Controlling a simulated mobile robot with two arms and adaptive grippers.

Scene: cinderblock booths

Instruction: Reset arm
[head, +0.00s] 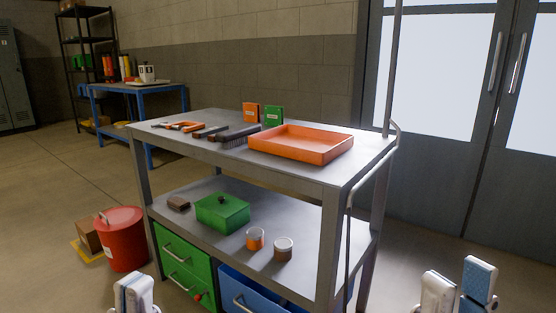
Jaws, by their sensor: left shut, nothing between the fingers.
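My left gripper (134,291) shows at the bottom edge, left of centre, in front of the metal cart (210,165). Its white fingers are shut with nothing between them. My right gripper (457,290) shows at the bottom right, over the floor. Its two white and blue fingers stand apart, and nothing shows between them. Both grippers are clear of the cart. The lower parts of both are cut off by the picture's edge.
The cart carries an orange tray (300,155), tools, a green box (222,211) and two small jars. Green drawers (182,262) and a blue bin (248,290) sit beneath. A red bucket (122,240) stands left. Floor at right is clear before grey doors (450,175).

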